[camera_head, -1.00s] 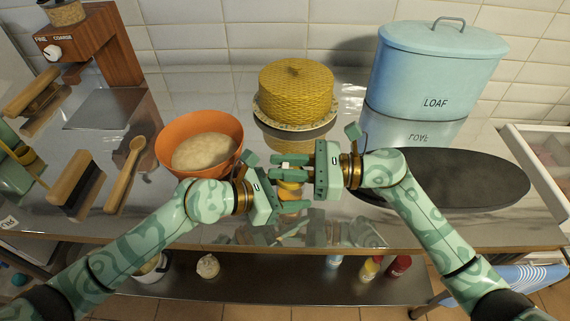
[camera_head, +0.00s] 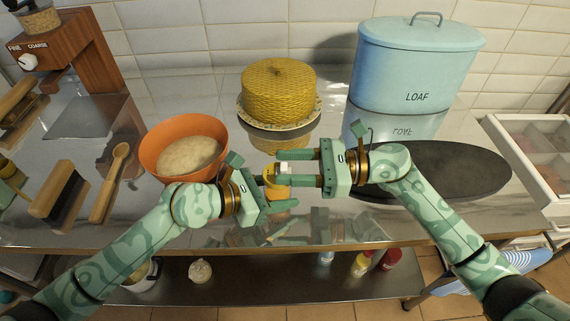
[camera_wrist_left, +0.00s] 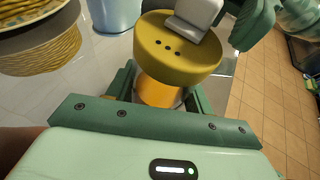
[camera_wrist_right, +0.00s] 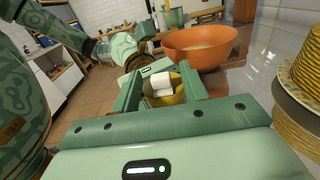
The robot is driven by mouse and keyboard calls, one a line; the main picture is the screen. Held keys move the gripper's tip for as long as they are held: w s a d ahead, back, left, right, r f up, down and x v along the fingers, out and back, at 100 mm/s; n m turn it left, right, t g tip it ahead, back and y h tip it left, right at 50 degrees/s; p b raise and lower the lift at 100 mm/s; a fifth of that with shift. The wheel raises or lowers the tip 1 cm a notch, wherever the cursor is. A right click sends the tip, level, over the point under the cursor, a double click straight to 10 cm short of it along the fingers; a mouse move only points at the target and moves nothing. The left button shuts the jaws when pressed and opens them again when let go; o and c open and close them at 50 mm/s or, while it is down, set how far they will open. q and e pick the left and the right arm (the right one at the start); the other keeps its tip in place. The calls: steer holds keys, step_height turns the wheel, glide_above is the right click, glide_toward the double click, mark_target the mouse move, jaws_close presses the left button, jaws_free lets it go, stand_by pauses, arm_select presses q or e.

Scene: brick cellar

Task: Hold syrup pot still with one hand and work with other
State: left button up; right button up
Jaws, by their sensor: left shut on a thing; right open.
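The syrup pot (camera_head: 275,190) is a small amber pot with a mustard-yellow lid (camera_wrist_left: 170,55) and a pale block-shaped knob (camera_wrist_left: 196,14) on top. My left gripper (camera_head: 272,192) is shut on the pot's body and holds it above the counter's front part. My right gripper (camera_head: 293,168) is open and comes in from the right at the height of the lid. In the right wrist view the knob (camera_wrist_right: 161,83) shows between its fingers; I cannot tell whether they touch it. The pot's lower part is mostly hidden by my left gripper.
An orange bowl (camera_head: 158,150) of pale batter stands left of the grippers. A yellow woven cake tin (camera_head: 280,90) is behind, a blue loaf bin (camera_head: 415,65) at back right. A dark round plate (camera_head: 445,170) lies right. A wooden spoon (camera_head: 110,185) and brush (camera_head: 52,190) lie left.

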arm_select(q)
steer(key=shift+f, duration=0.1)
arm_select(e)
steer(key=d, duration=1.1)
steer(key=shift+s, duration=0.2)
arm_select(q)
steer(key=o, duration=1.1)
steer(key=shift+o, duration=0.2)
steer(key=v, duration=1.2)
